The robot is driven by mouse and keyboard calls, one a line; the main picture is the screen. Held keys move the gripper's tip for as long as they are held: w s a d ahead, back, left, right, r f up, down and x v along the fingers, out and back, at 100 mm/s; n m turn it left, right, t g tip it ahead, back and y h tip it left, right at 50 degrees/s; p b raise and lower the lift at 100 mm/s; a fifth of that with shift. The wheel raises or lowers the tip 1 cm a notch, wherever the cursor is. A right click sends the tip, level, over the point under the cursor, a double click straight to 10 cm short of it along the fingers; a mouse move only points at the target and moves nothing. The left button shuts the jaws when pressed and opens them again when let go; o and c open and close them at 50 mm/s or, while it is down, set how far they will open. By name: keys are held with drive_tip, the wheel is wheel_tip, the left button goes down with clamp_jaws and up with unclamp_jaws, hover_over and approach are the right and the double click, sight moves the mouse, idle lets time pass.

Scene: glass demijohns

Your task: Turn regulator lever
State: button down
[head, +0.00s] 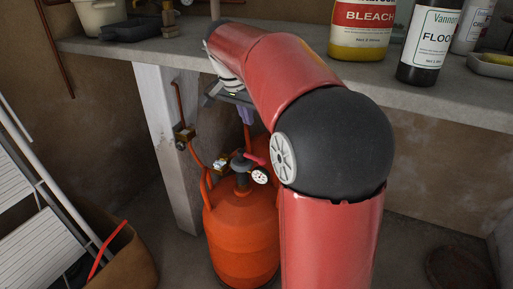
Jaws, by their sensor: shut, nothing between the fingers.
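An orange-red gas cylinder (238,240) stands under the bench. On its top sits a dark regulator (241,172) with a small white dial gauge (260,176). A short red lever (254,158) shows beside the regulator, just above the gauge. My gripper (248,138) points down just above the regulator and lever, its fingers shut and empty. I cannot tell whether the fingertips touch the lever. My red arm hides part of the gripper and the cylinder's right side.
A worktop (430,95) crosses above the cylinder, with a bleach bottle (361,28) and a dark labelled bottle (428,45) on it. A pale bench leg (165,130) stands left of the cylinder. A hose runs from the brass fitting (184,136) toward the regulator.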

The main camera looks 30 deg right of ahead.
sight(251, 158)
drive_tip(key=x, duration=1.3)
drive_tip(key=shift+a+b, duration=0.1)
drive_tip(key=shift+b, duration=0.2)
